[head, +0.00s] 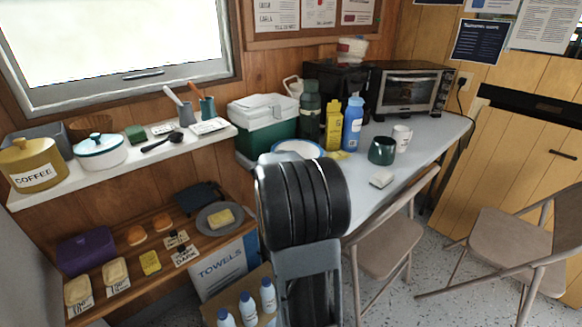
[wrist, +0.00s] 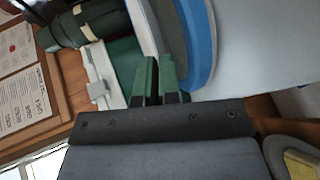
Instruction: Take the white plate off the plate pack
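The plate pack (head: 279,146) lies on the grey table beside the green cool box. In the head view my dark arm covers most of it, leaving a pale round top with a blue rim. In the wrist view its blue edge (wrist: 203,45) curves close beyond the fingers, with pale and dark bands beside it. I cannot clearly separate the white plate from the pack. My gripper (wrist: 159,62) has two green fingertips at the near edge of these bands, with a narrow gap between them. Whether a plate rim sits in that gap is not clear. The head view hides the fingers.
The green cool box (head: 264,121) stands left of the pack. A dark green flask (head: 309,112), yellow bottle (head: 333,127) and blue bottle (head: 352,124) stand close behind. A green mug (head: 382,151) is to the right. Folding chairs (head: 385,240) stand at the table's front.

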